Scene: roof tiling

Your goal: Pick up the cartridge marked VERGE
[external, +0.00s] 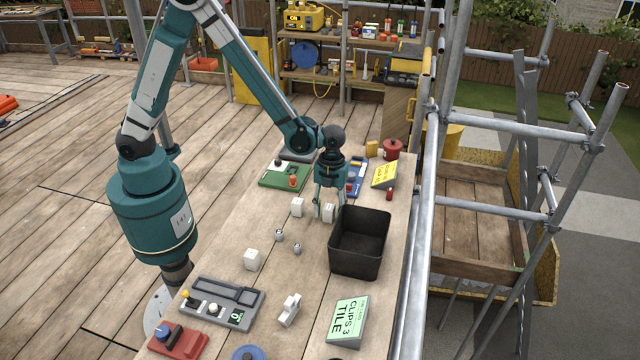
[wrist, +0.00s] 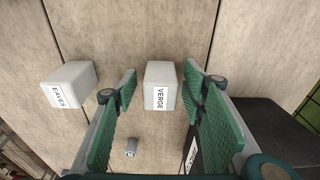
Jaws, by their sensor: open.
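The cartridge marked VERGE (wrist: 160,82) is a small white block with a black-lettered label, standing on the wooden bench. In the wrist view it lies between the two green fingers of my gripper (wrist: 158,92), with a gap on both sides. My gripper (external: 329,208) is open and points down over the bench. In the external view the VERGE cartridge (external: 328,212) is partly covered by the fingers. A similar white cartridge marked EAVES (wrist: 70,84) stands to its left, and shows in the external view too (external: 297,207).
A black open bin (external: 359,243) stands close to the right of my gripper. Another white block (external: 252,260) and two small grey pieces (external: 279,235) are nearer the front. A green board (external: 285,176) and a yellow sign (external: 384,174) stand behind.

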